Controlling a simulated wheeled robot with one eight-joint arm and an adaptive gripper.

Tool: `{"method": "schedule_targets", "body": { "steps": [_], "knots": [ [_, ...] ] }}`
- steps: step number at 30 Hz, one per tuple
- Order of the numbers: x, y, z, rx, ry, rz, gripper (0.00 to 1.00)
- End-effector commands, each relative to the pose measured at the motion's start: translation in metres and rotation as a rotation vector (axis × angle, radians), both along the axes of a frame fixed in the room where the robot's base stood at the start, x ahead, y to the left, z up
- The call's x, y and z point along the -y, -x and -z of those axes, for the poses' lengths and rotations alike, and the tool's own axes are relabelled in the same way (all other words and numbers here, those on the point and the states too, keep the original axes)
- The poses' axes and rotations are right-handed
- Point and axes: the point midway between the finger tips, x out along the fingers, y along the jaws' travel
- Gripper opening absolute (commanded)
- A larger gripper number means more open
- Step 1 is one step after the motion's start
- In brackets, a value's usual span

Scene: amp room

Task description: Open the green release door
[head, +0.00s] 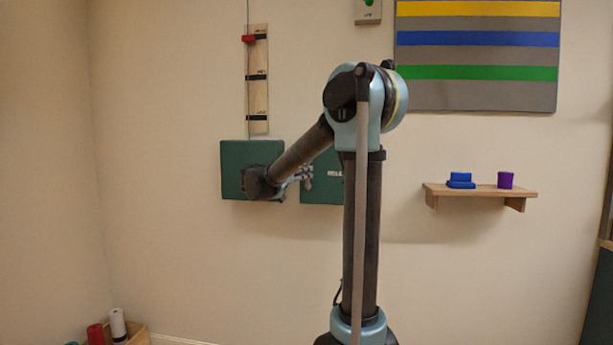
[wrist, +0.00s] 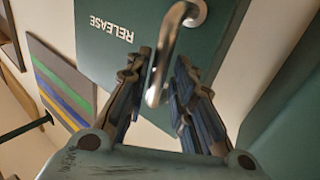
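The green release door (head: 322,192) is a dark green panel on the wall, partly hidden behind my arm in the head view. In the wrist view the door (wrist: 105,62) shows white RELEASE lettering upside down and a curved metal handle (wrist: 163,58). My gripper (wrist: 162,62) has its fingers apart, one on each side of the handle, with the bar running between them. Small gaps seem to show beside the bar; I cannot tell whether either finger touches it. In the head view my gripper (head: 304,177) is at the door's left part. The door looks closed.
Another green panel (head: 233,155) is left of the door, below a wooden gauge strip (head: 257,95) with a red marker. A striped board (head: 475,90) hangs upper right. A shelf (head: 480,192) holds blue and purple objects. A wooden box (head: 138,333) stands lower left.

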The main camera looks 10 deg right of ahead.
Motion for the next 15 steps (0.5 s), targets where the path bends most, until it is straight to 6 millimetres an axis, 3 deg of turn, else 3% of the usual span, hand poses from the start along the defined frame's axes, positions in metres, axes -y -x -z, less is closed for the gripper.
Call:
{"method": "schedule_targets", "body": {
  "steps": [6, 15],
  "knots": [
    [0.015, -0.011, 0.0, 0.0, 0.0, 0.002, 0.23],
    [0.018, -0.013, 0.0, 0.0, 0.0, 0.0, 0.23]
  ]
}}
